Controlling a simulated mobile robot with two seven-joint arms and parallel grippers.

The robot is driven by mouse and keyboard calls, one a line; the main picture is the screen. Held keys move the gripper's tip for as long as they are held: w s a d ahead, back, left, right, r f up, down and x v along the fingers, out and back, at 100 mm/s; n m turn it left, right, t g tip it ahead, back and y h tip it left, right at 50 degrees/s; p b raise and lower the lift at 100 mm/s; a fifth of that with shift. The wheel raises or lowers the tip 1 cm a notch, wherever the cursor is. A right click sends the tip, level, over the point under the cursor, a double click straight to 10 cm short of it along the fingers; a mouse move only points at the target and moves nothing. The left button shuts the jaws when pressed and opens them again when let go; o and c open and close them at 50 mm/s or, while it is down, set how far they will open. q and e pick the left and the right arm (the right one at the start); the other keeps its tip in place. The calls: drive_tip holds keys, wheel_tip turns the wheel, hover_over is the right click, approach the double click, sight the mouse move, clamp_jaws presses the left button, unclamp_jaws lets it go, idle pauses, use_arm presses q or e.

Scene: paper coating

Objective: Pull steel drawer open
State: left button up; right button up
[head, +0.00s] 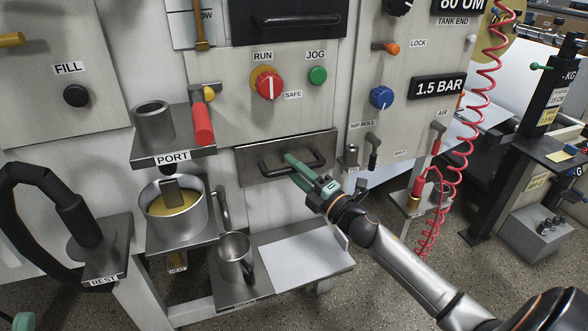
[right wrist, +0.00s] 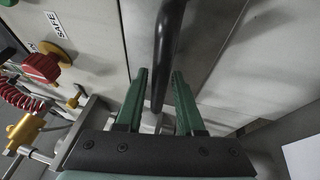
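The steel drawer (head: 250,178) is a low grey front in the middle of the machine and looks closed. Its dark bar handle (head: 272,169) also shows in the right wrist view (right wrist: 170,35). My right gripper (head: 288,157) is at the handle, reaching in from the lower right. In the right wrist view its green fingers (right wrist: 161,74) are apart, with the bar running between them; I cannot tell whether either finger touches it. A small green piece at the lower left edge of the head view looks like my left gripper (head: 22,322); its fingers are mostly hidden.
Below the drawer is a shelf with a white sheet (head: 306,257) and a steel mug (head: 234,258). A pot of yellow liquid (head: 173,205) stands to the left. A red-handled lever (head: 203,124) juts out above it. A red coiled hose (head: 466,143) hangs at right.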

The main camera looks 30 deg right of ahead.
clamp_jaws()
idle(1.1)
